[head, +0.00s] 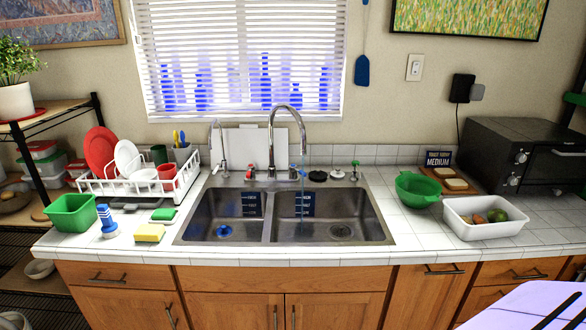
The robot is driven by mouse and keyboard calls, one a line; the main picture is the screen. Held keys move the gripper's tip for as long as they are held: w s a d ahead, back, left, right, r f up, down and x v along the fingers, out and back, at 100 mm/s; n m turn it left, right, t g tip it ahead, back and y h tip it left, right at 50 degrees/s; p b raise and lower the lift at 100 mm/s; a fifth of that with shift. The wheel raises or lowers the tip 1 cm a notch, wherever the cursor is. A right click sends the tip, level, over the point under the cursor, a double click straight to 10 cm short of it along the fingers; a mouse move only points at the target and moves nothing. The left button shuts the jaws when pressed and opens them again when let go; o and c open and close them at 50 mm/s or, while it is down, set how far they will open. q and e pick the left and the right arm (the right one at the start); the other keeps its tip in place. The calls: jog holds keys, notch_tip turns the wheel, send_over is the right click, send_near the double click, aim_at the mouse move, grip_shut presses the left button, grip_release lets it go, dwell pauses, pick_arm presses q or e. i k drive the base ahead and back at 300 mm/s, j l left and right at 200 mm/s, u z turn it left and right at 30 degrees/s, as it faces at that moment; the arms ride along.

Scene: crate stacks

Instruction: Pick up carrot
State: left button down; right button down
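An orange piece that looks like the carrot (478,219) lies in a white rectangular bin (484,235) on the right part of the counter. It is small in the head view, and the bin's front wall may hide part of it. A brown-orange item (496,215) and a green round item (514,217) lie in the same bin, to its right. Neither of my grippers shows in the head view.
A green colander (418,188) stands left of the bin, and a black toaster oven (526,155) behind it. The double sink (275,216) fills the middle. A dish rack (138,184) is at left. A pale surface (520,305) with dark sticks is at bottom right.

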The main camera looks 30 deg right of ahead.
aim_at(477, 219)
jog(key=z, duration=2.3)
